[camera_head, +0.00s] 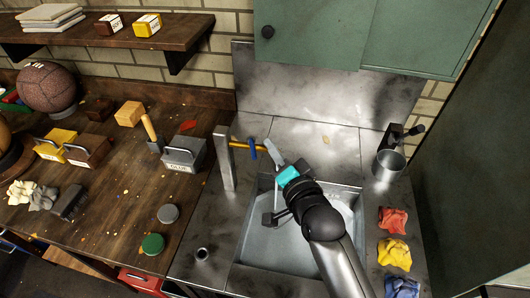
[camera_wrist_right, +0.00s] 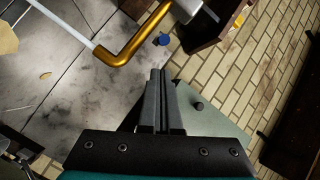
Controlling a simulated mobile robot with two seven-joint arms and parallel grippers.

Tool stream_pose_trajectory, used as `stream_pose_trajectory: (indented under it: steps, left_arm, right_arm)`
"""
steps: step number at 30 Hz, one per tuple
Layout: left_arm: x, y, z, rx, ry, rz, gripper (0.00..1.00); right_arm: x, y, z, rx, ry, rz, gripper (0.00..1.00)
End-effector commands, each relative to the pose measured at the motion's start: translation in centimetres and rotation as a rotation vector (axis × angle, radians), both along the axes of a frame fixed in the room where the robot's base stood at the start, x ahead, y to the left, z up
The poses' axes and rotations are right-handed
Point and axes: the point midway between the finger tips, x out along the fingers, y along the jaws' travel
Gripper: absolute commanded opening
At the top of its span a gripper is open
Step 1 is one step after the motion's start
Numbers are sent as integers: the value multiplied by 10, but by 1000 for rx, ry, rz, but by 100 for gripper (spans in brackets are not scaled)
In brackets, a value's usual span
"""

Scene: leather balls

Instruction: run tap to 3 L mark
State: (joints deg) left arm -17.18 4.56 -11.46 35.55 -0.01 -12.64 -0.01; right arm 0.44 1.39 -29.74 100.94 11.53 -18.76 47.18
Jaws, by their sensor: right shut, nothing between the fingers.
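The tap stands at the left of the steel sink (camera_head: 250,245) in the head view. It has a grey upright post (camera_head: 228,165), a brass spout (camera_head: 240,145) and a small blue knob (camera_head: 253,153). My right gripper (camera_head: 272,149) is shut and empty, just right of the knob. In the right wrist view its closed fingers (camera_wrist_right: 158,75) are below the blue knob (camera_wrist_right: 162,39), apart from it. A pale straight streak, seemingly water, leaves the bent brass spout (camera_wrist_right: 130,55). My arm hides part of the sink, and I cannot make out a 3 L mark. My left gripper is out of view.
A metal cup (camera_head: 388,166) stands on the right ledge by a black fitting (camera_head: 402,136). Red (camera_head: 393,220), yellow (camera_head: 394,253) and blue (camera_head: 402,287) cloths lie below it. A wooden counter (camera_head: 110,215) with blocks and a ball (camera_head: 46,87) is at left. Green cabinets hang above.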

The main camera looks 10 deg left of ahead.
Motion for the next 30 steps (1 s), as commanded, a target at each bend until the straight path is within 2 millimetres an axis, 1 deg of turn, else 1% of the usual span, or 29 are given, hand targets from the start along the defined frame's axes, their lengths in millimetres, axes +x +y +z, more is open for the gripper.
stream_pose_trajectory:
  steps: [1,6,18,22,27,30]
  left_arm:
    - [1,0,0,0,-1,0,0]
    - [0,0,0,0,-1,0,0]
    - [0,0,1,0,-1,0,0]
    - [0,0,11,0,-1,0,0]
    - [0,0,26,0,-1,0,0]
    - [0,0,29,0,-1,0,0]
  right_arm:
    - [-2,6,-3,2,1,0,0]
    - [-6,15,-10,0,-2,-2,0]
    - [-7,17,-11,-1,-2,-1,0]
    - [-11,22,-9,1,1,-2,0]
    - [-18,35,-8,2,2,-1,0]
    - [-20,41,-10,0,-1,-1,0]
